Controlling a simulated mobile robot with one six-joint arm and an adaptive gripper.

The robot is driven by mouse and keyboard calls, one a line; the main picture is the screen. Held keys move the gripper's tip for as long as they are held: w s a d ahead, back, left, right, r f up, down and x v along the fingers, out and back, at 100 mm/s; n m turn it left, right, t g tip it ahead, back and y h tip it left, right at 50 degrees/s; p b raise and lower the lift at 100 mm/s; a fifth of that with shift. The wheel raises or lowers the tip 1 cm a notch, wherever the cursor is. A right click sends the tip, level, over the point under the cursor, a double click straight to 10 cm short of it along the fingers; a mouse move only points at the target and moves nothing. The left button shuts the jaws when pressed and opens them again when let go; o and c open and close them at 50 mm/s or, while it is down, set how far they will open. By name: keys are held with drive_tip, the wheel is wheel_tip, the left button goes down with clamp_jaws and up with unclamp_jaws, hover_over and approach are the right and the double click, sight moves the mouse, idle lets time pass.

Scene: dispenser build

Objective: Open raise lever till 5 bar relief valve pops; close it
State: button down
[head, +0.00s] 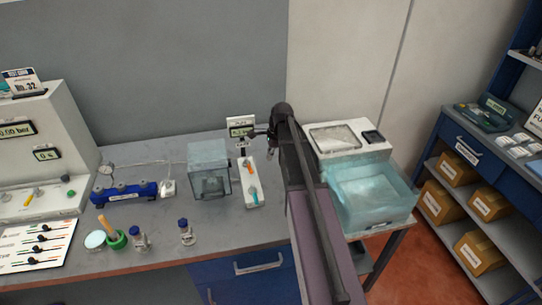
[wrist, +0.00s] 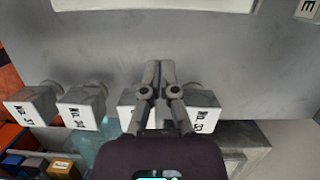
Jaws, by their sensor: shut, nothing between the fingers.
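A white test cabinet (head: 58,135) stands at the far left. Its display (head: 15,129) reads about 0.00 bar and a smaller display (head: 47,153) reads 0 %. A yellow lever (head: 27,201) and small knobs sit on its low front ledge. I cannot tell which part is the raise lever or the relief valve. My gripper (wrist: 159,68) is shut and empty in the wrist view, its fingers together before a grey surface. In the head view my dark arm reaches up the middle, its end near a small display stand (head: 241,127), far right of the cabinet.
Between cabinet and arm stand a blue manifold (head: 125,192) with a gauge, a clear box (head: 209,170), a white plate with orange and teal levers (head: 250,182), and small bottles (head: 186,233). A clear-walled bin (head: 370,195) is right. Labelled white blocks (wrist: 82,107) lie near my fingers.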

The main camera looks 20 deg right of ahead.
sight(249, 166)
drive_tip(key=shift+b+x, duration=2.2)
drive_tip(key=shift+x, duration=0.35)
drive_tip(key=a, duration=0.1)
drive_tip(key=a+p, duration=0.1)
drive_tip(key=shift+w+a+r, duration=0.1)
drive_tip(key=shift+a+r, duration=0.25)
drive_tip(key=shift+r, duration=0.05)
drive_tip(key=shift+w+a+r, duration=0.1)
drive_tip(key=shift+a, duration=0.5)
drive_tip(key=shift+a, duration=0.75)
